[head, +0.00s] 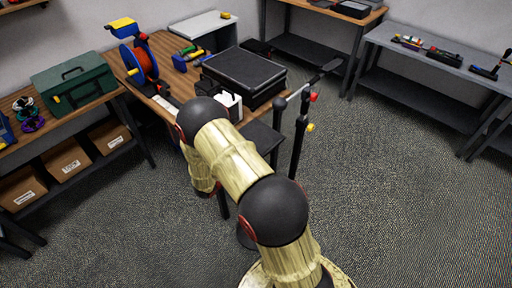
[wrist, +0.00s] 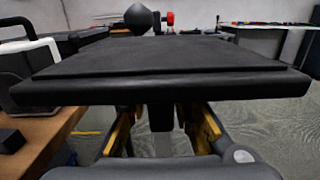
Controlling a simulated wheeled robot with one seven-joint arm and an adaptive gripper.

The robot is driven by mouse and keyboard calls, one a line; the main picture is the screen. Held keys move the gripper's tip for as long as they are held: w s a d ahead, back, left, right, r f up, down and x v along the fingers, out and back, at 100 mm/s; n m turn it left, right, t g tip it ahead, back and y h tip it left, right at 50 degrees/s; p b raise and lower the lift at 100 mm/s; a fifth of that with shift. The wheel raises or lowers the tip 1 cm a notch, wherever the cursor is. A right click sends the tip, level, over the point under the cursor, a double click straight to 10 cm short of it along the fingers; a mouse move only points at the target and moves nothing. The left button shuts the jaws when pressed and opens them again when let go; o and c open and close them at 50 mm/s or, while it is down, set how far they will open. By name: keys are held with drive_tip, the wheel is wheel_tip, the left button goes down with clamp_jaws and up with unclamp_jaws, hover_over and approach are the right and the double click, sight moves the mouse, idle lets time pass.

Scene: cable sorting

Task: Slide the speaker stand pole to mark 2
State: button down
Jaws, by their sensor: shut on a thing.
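The speaker stand's flat black top plate (wrist: 170,62) fills the middle of the wrist view, close in front of my gripper. A short dark part of the speaker stand pole (wrist: 160,116) shows below the plate. My gripper (wrist: 162,128), with yellow-edged fingers on both sides of the pole, is shut on it just under the plate. In the head view, a dark plate (head: 262,138) shows right of my arm, which hides my gripper and most of the pole. I cannot make out any marks on the pole.
A microphone stand (head: 300,135) with red and yellow knobs stands close to the right of the plate. The wooden table (head: 180,82) behind bears a black case (head: 243,72) and a cable reel (head: 140,62). Grey floor (head: 385,190) is clear to the right.

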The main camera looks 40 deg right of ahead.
drive_tip(key=shift+r, duration=0.15)
drive_tip(key=c, duration=1.5)
unclamp_jaws()
drive_tip(key=shift+c, duration=0.2)
drive_tip(key=shift+a, duration=0.1)
drive_tip(key=a, duration=1.2)
drive_tip(key=shift+s, duration=0.45)
drive_tip(key=shift+d, duration=0.1)
